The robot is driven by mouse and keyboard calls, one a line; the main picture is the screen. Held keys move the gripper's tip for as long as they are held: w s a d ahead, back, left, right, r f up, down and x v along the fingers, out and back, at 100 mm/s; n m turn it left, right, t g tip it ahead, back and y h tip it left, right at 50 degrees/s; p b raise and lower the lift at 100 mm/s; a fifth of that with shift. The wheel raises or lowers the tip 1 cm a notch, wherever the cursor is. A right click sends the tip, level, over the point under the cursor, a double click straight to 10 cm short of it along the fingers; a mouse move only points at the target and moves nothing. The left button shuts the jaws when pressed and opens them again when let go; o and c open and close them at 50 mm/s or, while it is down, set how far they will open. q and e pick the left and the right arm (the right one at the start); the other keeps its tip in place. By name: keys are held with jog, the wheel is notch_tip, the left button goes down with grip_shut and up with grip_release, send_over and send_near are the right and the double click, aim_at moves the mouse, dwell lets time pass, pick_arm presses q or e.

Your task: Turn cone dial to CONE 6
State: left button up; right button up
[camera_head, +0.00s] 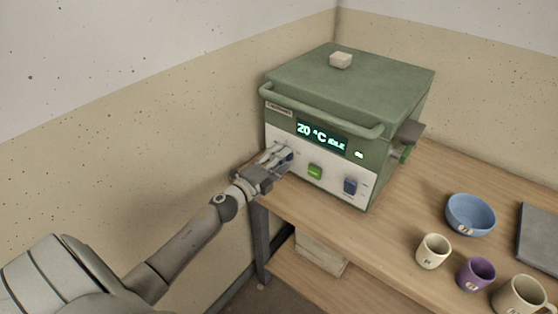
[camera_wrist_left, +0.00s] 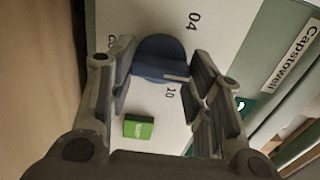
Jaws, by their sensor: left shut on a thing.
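The cone dial (camera_wrist_left: 160,57) is a round blue knob with a pale pointer line on the kiln's white front panel. The labels "04" and "10" show near it in the left wrist view. My left gripper (camera_head: 277,157) is at the panel's left side in the head view, its fingers around the dial and mostly hiding it. In the left wrist view my left gripper (camera_wrist_left: 160,75) has one finger on each side of the knob, shut on it. The pointer line lies near the "10" label; a "6" label is not visible. My right gripper is not in view.
The green kiln (camera_head: 345,85) stands on a wooden bench (camera_head: 400,215), its display reading 20 °C IDLE. A green button (camera_head: 315,171) and another blue knob (camera_head: 350,187) sit right of my gripper. A blue bowl (camera_head: 470,214) and several cups stand at right.

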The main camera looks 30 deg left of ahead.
pick_arm(q)
jog(key=shift+f, duration=0.1)
jog(key=o, duration=1)
jog(key=s, duration=0.8)
jog(key=s+a, duration=0.1)
jog(key=s, duration=0.3)
